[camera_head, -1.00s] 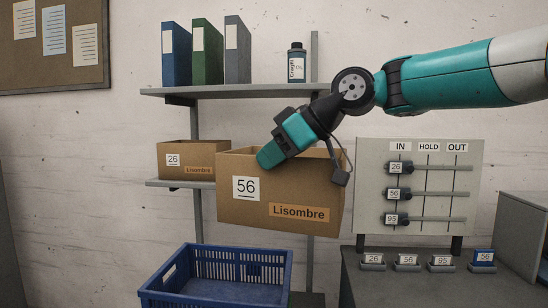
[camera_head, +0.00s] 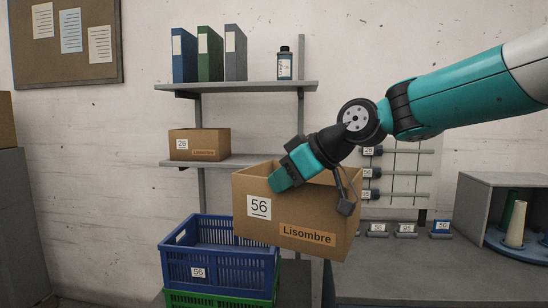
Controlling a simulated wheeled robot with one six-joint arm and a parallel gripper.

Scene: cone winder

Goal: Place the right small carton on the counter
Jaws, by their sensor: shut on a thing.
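A small open-topped carton (camera_head: 262,228) labelled 56 and Lisombre hangs in the air in the middle of the view, slightly tilted. My gripper (camera_head: 288,174) is shut on its front wall at the top rim. The inner finger is hidden inside the carton. Another carton (camera_head: 215,144) labelled 26 stands on the lower wall shelf, to the left. The grey counter (camera_head: 430,272) lies at the lower right; the held carton's right part covers its left back corner in the picture. I cannot tell the gap between carton and counter.
A blue crate (camera_head: 185,262) labelled 56 sits on a green crate (camera_head: 200,300), left of the counter. A slider board (camera_head: 410,165) and several tags (camera_head: 406,230) stand at the counter's back. A grey open box (camera_head: 478,205) with cones is at right. The counter's front is bare.

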